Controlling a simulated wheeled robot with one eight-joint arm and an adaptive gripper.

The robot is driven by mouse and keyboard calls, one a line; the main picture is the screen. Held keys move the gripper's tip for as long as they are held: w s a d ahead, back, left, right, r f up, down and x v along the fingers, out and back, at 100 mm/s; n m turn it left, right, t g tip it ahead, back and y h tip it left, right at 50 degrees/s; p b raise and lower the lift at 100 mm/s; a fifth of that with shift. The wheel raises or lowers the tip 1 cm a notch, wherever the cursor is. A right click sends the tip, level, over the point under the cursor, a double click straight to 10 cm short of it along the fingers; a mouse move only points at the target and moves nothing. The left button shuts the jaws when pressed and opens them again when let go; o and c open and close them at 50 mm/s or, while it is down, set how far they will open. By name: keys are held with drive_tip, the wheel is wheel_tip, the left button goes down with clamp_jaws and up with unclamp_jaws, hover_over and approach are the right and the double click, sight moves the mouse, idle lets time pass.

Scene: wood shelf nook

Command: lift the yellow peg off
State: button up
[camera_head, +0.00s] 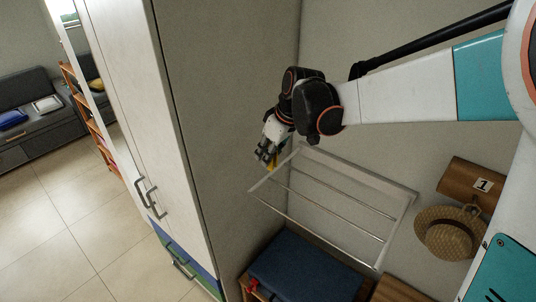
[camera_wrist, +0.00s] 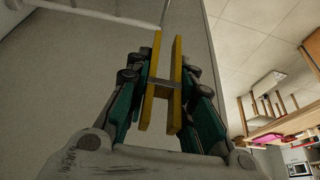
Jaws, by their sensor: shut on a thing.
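The yellow peg (camera_wrist: 176,85) shows large in the wrist view as two long yellow legs joined by a grey metal piece. My gripper (camera_wrist: 165,76) has its dark and teal fingers closed on the peg from both sides. In the head view my gripper (camera_head: 267,155) is at the rack's upper left corner, with a bit of the yellow peg (camera_head: 273,160) showing at the fingers. The white wall rack (camera_head: 360,176) has several thin rails. I cannot tell whether the peg touches the rack.
A tall white cabinet (camera_head: 140,100) stands close left of my gripper. A straw hat (camera_head: 450,233) hangs on a wooden board with a number card (camera_head: 482,185) at right. A blue cushion (camera_head: 305,270) lies below the rack. Open floor (camera_head: 75,215) is at left.

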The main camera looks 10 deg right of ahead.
wheel_tip(320, 180, up, 3)
drive_tip(key=shift+p, duration=0.8)
drive_tip(key=shift+s+a, duration=0.7)
drive_tip(key=shift+s, duration=0.05)
